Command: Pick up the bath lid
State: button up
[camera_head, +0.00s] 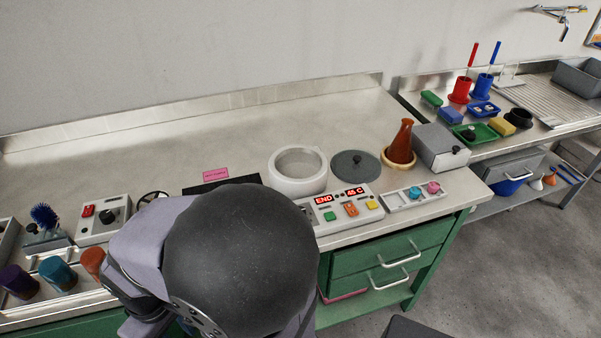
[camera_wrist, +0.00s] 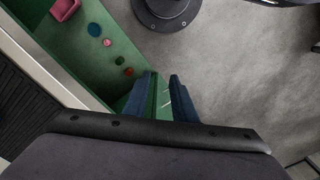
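The bath lid, a flat dark grey disc with a small knob (camera_head: 355,166), lies on the steel bench in the head view. It is just right of the white round bath (camera_head: 298,187), whose top is uncovered. My gripper (camera_wrist: 162,92) shows in the wrist view as two dark blue fingers with a gap between them, open and empty. It points down over the floor beside a green cabinet, and the lid is not in that view. In the head view my arm hides the gripper.
A control panel (camera_head: 345,208) reading "END" and "45 C" stands in front of the bath and lid. An amber flask (camera_head: 401,143) on a ring and a grey box (camera_head: 440,149) are right of the lid. The bench behind the bath is clear.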

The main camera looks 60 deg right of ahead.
dwell(0.4)
jog(key=o, duration=0.4)
